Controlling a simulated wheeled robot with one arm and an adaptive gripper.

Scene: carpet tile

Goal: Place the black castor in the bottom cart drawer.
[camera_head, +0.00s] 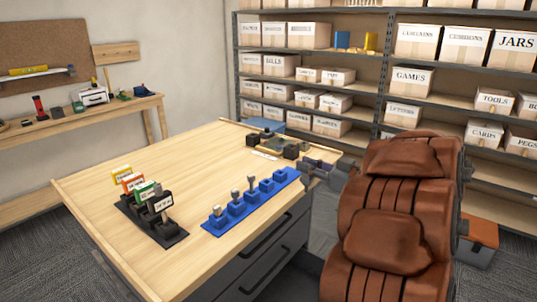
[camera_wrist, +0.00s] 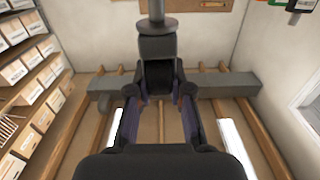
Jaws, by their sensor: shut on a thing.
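In the wrist view my gripper (camera_wrist: 158,101) is shut on a dark piece (camera_wrist: 157,76), which I take to be the black castor. A grey block and rod show beyond it; I cannot tell whether they belong to it. My gripper does not show in the head view. Under the wooden tabletop, a dark grey drawer unit (camera_head: 238,268) shows two drawer fronts with black bar handles. They look shut, and its lowest part is out of frame. I cannot tell whether this unit is the cart.
A blue rack (camera_head: 250,207) with grey stemmed pieces and a black holder (camera_head: 160,218) with coloured cards stand on the table (camera_head: 120,195). A brown leather chair (camera_head: 395,215) stands close at the right. Shelves of boxes line the back.

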